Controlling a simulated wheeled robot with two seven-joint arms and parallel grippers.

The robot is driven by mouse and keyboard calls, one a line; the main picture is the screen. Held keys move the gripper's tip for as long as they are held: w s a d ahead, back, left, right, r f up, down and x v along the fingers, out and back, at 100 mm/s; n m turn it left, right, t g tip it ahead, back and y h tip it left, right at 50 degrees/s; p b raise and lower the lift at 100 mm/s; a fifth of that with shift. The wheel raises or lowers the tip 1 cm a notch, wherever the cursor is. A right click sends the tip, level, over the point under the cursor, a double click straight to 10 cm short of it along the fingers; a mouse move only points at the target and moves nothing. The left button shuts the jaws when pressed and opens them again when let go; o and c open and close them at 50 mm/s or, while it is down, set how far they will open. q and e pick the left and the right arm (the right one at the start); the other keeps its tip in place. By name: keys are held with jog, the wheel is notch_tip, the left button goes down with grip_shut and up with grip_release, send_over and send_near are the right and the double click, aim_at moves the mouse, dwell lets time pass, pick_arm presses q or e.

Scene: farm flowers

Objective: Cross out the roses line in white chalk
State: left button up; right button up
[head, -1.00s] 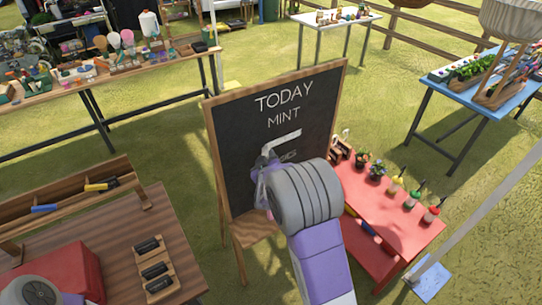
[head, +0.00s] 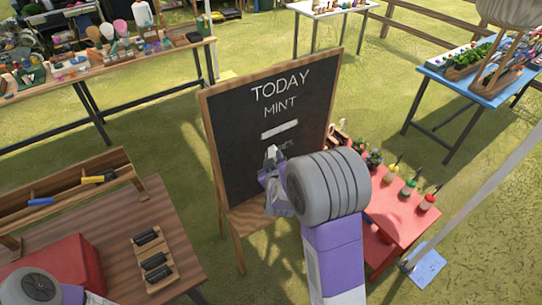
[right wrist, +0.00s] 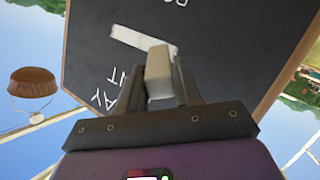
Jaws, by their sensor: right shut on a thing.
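The chalkboard (head: 225,160) stands on a wooden easel, with TODAY and MINT in white letters. Below MINT is a thick white bar (head: 280,129), with no readable letters under it. Another line of lettering (head: 284,147) below it is partly hidden by my right gripper, and I cannot read it in full. My right gripper (head: 272,158) is in front of the board, below the bar. In the right wrist view it is shut on a pale chalk stick (right wrist: 159,72). The bar (right wrist: 143,40) shows beyond the chalk. I cannot tell whether the chalk touches the board. My left gripper is out of view.
A red table (head: 400,215) with bottles and potted plants stands right of the easel. A brown wooden table (head: 115,220) with black items in wooden holders is at the lower left. A blue table (head: 450,88) stands at the right.

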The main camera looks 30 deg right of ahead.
jog(key=shift+s+d, duration=0.15)
jog(key=shift+s, duration=1.35)
